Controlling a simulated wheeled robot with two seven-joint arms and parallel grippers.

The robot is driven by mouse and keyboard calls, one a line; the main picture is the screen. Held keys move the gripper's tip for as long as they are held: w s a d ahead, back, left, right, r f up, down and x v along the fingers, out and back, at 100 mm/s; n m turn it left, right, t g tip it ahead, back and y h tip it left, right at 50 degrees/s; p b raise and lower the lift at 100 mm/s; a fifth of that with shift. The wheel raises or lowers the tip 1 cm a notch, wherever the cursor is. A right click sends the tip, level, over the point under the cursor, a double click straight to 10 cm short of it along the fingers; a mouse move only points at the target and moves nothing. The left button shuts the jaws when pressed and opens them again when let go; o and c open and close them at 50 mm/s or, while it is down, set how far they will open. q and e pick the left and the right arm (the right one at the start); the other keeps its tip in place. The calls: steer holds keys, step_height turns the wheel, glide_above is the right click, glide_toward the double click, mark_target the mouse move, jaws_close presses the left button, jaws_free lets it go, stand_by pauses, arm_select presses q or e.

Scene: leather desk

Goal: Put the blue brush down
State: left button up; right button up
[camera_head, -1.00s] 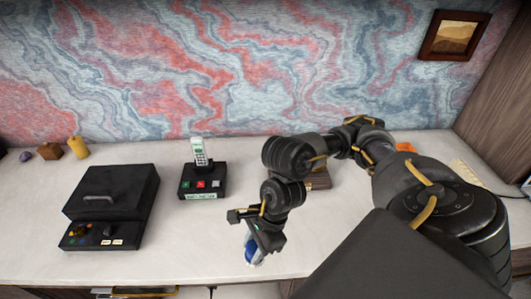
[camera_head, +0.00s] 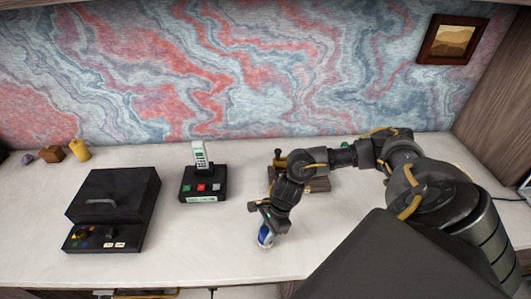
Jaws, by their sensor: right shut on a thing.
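The blue brush (camera_head: 265,236) is in the camera_head view, near the front of the desk, right of the phone. My right gripper (camera_head: 268,222) points down and is shut on it. Only the blue part and a pale lower edge of the brush show; the gripper hides the rest. I cannot tell whether the brush touches the desk top (camera_head: 200,250). My left gripper is not in view.
A phone on a black base (camera_head: 203,180) is behind and left of my gripper. A wooden object (camera_head: 315,185) sits behind my right arm. The desk between box and gripper is clear.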

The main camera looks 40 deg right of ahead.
steer(key=shift+f, duration=0.55)
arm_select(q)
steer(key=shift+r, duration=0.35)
arm_select(e)
steer(key=shift+f, duration=0.1)
steer(key=shift+f, duration=0.15)
steer(key=o, duration=1)
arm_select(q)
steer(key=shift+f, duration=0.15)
arm_select(e)
steer(key=shift+r, duration=0.25)
arm_select(q)
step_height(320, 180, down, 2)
steer(key=shift+b, duration=1.15)
arm_select(e)
steer(key=v, duration=1.2)
steer(key=shift+d, duration=0.1)
